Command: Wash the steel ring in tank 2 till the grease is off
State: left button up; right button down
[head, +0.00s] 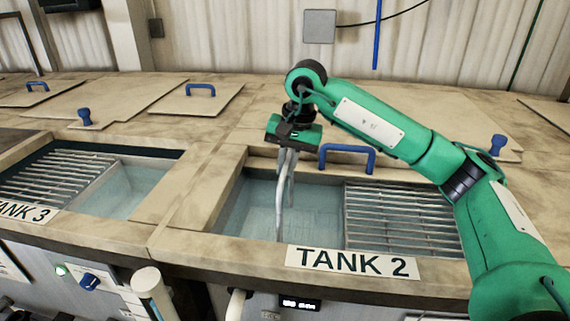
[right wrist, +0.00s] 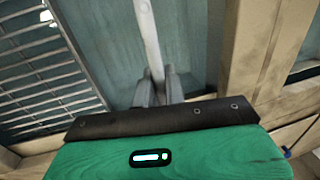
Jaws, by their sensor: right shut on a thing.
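Tank 2 (head: 232,198) is open at the front centre, with clear bluish water on its left and a slatted rack (head: 400,215) on its right. Its label (head: 352,262) is on the front rim. My right gripper (head: 288,178) is over the water, pointing down, shut on a thin pale grey rod (head: 279,215). The rod runs down into the tank. In the right wrist view the fingers (right wrist: 158,82) close on the rod (right wrist: 147,35). I cannot make out the steel ring or any grease on it. My left gripper is out of view.
Tank 3 (head: 75,150) is open at the left, with its own rack and water. A blue lid handle (head: 347,150) stands just behind tank 2. Closed lids (head: 205,98) lie on the worktop behind. A knob (head: 89,281) and a lit display (head: 299,303) are on the front panel.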

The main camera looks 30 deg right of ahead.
jog(key=shift+w+a+b, duration=0.15)
jog(key=shift+w+b, duration=0.05)
jog(key=shift+b, duration=0.25)
dwell(1.2)
